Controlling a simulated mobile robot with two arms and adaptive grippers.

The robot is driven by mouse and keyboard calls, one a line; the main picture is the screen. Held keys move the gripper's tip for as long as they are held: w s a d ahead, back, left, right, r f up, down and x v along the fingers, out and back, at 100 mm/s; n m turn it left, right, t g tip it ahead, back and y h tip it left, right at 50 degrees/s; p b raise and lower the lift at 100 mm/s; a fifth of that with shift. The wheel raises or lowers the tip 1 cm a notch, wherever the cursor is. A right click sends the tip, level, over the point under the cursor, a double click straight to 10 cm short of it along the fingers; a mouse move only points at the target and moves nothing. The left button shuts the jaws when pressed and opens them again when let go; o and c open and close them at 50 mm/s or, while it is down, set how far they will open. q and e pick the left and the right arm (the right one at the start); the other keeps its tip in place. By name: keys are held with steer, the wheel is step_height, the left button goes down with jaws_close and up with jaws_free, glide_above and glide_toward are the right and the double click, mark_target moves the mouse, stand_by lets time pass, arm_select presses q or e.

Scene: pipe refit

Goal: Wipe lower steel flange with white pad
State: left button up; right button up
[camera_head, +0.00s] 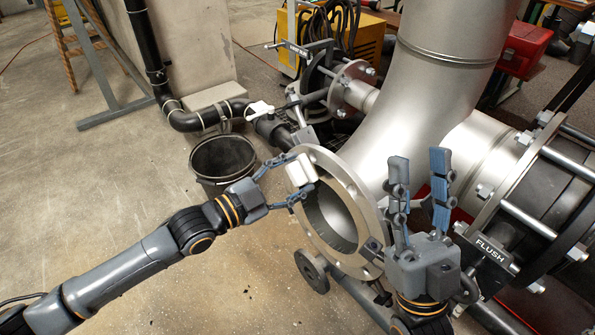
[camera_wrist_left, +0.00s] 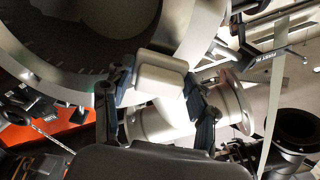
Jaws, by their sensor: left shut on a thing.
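The steel flange (camera_head: 374,222) is the round ring at the open end of the large steel pipe in the head view. Its curved rim also fills the upper left of the left wrist view (camera_wrist_left: 60,88). My left gripper (camera_head: 297,182) is shut on the white pad (camera_head: 301,170). The pad is at the flange's upper left edge; I cannot tell whether it touches the face. In the left wrist view the pad (camera_wrist_left: 160,74) sits between the fingertips, in front of the rim. My right gripper (camera_head: 420,185) is open and empty, fingers up, right of the flange.
A black bucket (camera_head: 222,160) stands on the floor left of the flange. A round handwheel (camera_head: 312,270) sits below it. Black piping and a smaller flange (camera_head: 357,85) are behind.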

arm_select(q)
steer(key=v, duration=0.3)
steer(key=shift+p, duration=0.35)
steer(key=shift+v, duration=0.95)
arm_select(e)
steer(key=shift+w+a+f+g+h, duration=0.15)
steer(key=shift+w+f+g+h, duration=0.1)
steer(key=shift+w+f+g, duration=0.45)
steer(key=shift+w+a+f+g+h, duration=0.1)
steer(key=shift+w+f+g+h, duration=0.3)
steer(key=shift+w, duration=0.5)
steer(key=shift+w+a+f+g+h, duration=0.15)
steer(key=shift+w+f+g, duration=0.4)
steer(key=shift+w, duration=0.25)
arm_select(q)
steer(key=shift+s+p, duration=0.1)
steer(key=shift+p, duration=0.2)
